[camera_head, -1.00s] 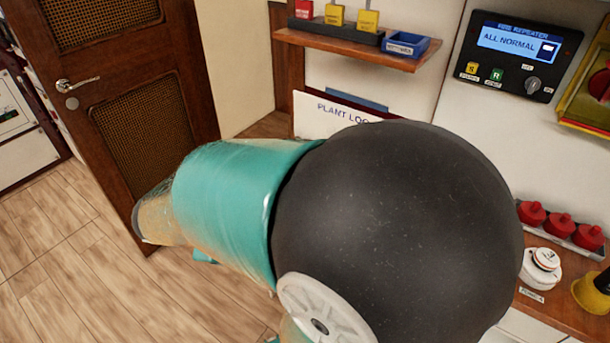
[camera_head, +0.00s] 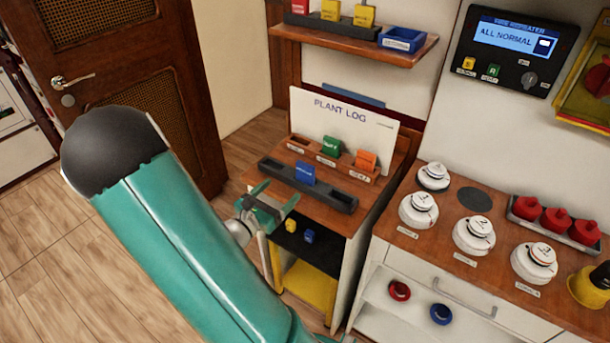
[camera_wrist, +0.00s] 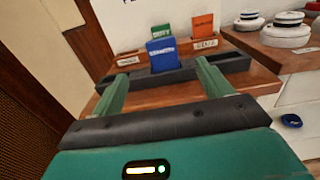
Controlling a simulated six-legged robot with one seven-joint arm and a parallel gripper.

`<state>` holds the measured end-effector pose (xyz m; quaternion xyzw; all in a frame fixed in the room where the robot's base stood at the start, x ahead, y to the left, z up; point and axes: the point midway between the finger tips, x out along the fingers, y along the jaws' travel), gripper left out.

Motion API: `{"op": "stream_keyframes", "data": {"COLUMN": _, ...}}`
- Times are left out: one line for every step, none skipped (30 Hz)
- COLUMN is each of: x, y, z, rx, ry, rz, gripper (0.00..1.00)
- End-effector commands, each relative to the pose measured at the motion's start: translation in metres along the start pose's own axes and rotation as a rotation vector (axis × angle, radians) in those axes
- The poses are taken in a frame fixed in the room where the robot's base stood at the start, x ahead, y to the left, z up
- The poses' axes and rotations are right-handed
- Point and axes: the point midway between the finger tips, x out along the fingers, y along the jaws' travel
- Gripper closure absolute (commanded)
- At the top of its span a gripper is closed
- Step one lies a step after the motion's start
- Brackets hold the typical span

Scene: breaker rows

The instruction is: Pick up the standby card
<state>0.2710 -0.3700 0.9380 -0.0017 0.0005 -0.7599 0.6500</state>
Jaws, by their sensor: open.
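The standby card is a blue upright card (camera_head: 305,173) in a long dark holder (camera_head: 338,199) on the wooden desk. In the wrist view the blue card (camera_wrist: 162,53) shows white lettering that looks like "STANDBY". My gripper (camera_head: 277,197) is open and empty, just in front of and left of the holder in the head view. In the wrist view its two green fingers (camera_wrist: 162,78) point at the card, one to each side, with the card beyond their tips and apart from them.
Behind the holder, a wooden rack holds a green card (camera_head: 331,147) and an orange card (camera_head: 366,161) before the PLANT LOG board (camera_head: 345,115). A shelf (camera_head: 400,55) overhangs above. White detectors (camera_head: 473,236) stand on the right counter. Below the desk is an open dark shelf (camera_head: 290,238).

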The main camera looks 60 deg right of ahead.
Motion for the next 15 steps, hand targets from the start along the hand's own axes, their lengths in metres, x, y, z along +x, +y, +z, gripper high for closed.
{"op": "stream_keyframes", "data": {"x": 0.009, "y": -0.001, "z": 0.0, "rx": 0.001, "ry": -0.001, "rz": -0.006, "gripper": 0.22}}
{"op": "stream_keyframes", "data": {"x": 0.015, "y": -0.001, "z": 0.001, "rx": 0.001, "ry": -0.002, "rz": -0.005, "gripper": 0.22}}
{"op": "stream_keyframes", "data": {"x": 0.023, "y": -0.001, "z": 0.001, "rx": 0.001, "ry": -0.001, "rz": -0.006, "gripper": 0.22}}
{"op": "stream_keyframes", "data": {"x": 0.029, "y": -0.001, "z": 0.0, "rx": 0.002, "ry": -0.001, "rz": -0.006, "gripper": 0.22}}
{"op": "stream_keyframes", "data": {"x": 0.035, "y": -0.001, "z": 0.0, "rx": 0.002, "ry": 0.0, "rz": -0.005, "gripper": 0.22}}
{"op": "stream_keyframes", "data": {"x": 0.043, "y": -0.002, "z": 0.0, "rx": 0.001, "ry": -0.001, "rz": -0.006, "gripper": 0.22}}
{"op": "stream_keyframes", "data": {"x": 0.048, "y": -0.001, "z": 0.0, "rx": 0.001, "ry": -0.001, "rz": -0.006, "gripper": 0.22}}
{"op": "stream_keyframes", "data": {"x": 0.054, "y": -0.001, "z": 0.0, "rx": 0.001, "ry": -0.001, "rz": -0.005, "gripper": 0.22}}
{"op": "stream_keyframes", "data": {"x": 0.06, "y": -0.001, "z": 0.0, "rx": 0.002, "ry": 0.0, "rz": -0.005, "gripper": 0.22}}
{"op": "stream_keyframes", "data": {"x": 0.064, "y": -0.001, "z": 0.0, "rx": 0.002, "ry": 0.0, "rz": -0.004, "gripper": 0.22}}
{"op": "stream_keyframes", "data": {"x": 0.067, "y": -0.001, "z": 0.0, "rx": 0.002, "ry": 0.0, "rz": -0.004, "gripper": 0.22}}
{"op": "stream_keyframes", "data": {"x": 0.071, "y": -0.001, "z": 0.0, "rx": 0.003, "ry": 0.0, "rz": -0.004, "gripper": 0.22}}
{"op": "stream_keyframes", "data": {"x": 0.073, "y": -0.001, "z": 0.0, "rx": 0.003, "ry": 0.0, "rz": -0.003, "gripper": 0.22}}
{"op": "stream_keyframes", "data": {"x": 0.074, "y": 0.0, "z": 0.0, "rx": 0.002, "ry": 0.001, "rz": -0.002, "gripper": 0.22}}
{"op": "stream_keyframes", "data": {"x": 0.077, "y": -0.001, "z": 0.0, "rx": 0.002, "ry": 0.001, "rz": -0.002, "gripper": 0.22}}
